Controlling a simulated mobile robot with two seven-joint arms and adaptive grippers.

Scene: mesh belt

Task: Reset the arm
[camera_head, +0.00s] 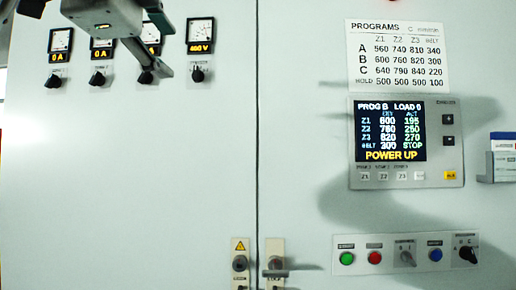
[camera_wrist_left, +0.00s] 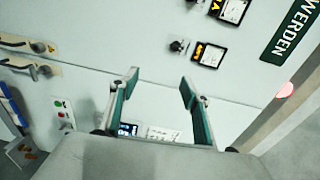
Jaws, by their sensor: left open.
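My left gripper (camera_head: 166,48) reaches in from the upper left of the head view, in front of the meters on the pale cabinet (camera_head: 190,160). In the left wrist view, the gripper's (camera_wrist_left: 158,80) two green-padded fingers stand apart with nothing between them. The fingers cover part of the meter row in the head view. No contact with the cabinet can be made out. My right gripper is in neither view.
The cabinet carries a display panel (camera_head: 405,143) reading "POWER UP", a programs sheet (camera_head: 398,55), and a row of buttons and switches (camera_head: 405,254). A door handle (camera_head: 276,268) sticks out low in the middle. A small box (camera_head: 502,160) sits at the right edge.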

